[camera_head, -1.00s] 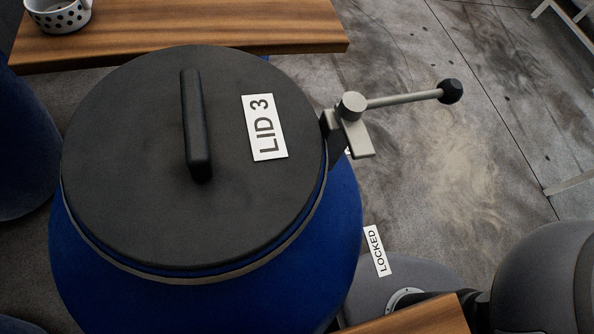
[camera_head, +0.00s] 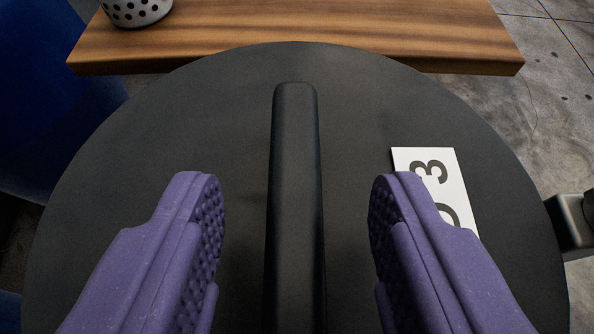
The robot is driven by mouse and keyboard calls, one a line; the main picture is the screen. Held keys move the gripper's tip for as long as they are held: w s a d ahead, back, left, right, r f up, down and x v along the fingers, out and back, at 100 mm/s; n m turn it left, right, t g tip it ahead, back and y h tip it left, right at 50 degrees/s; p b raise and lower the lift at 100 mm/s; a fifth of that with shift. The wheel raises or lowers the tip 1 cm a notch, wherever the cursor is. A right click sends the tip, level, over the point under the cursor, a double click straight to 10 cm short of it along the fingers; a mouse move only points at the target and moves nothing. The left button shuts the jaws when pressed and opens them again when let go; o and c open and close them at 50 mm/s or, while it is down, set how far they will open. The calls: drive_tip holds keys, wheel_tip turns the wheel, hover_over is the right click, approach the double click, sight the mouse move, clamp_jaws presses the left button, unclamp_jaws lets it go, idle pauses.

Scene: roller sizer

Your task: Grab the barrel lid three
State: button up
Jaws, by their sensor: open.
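The barrel lid three (camera_head: 130,170) is a round, dark grey disc that fills most of the view. A black bar handle (camera_head: 295,190) runs down its middle, away from me. A white label (camera_head: 452,185) ending in "3" lies on the lid to the right, partly covered by my right finger. My gripper (camera_head: 296,215) is open, with its two purple, bumpy-padded fingers on either side of the handle. Gaps show between both fingers and the handle. I cannot tell how high the fingertips are above the lid. The barrel's body is hidden below the lid.
A wooden board (camera_head: 330,35) lies beyond the lid, with a white, black-spotted bowl (camera_head: 136,10) on its left end. A metal clamp part (camera_head: 572,225) sits at the lid's right edge. A blue rounded barrel (camera_head: 50,110) stands at left. Grey floor shows at upper right.

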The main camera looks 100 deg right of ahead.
sight(293, 207)
drive_tip(key=x, duration=0.3)
drive_tip(key=shift+b, duration=0.4)
clamp_jaws()
drive_tip(key=shift+r, duration=0.15)
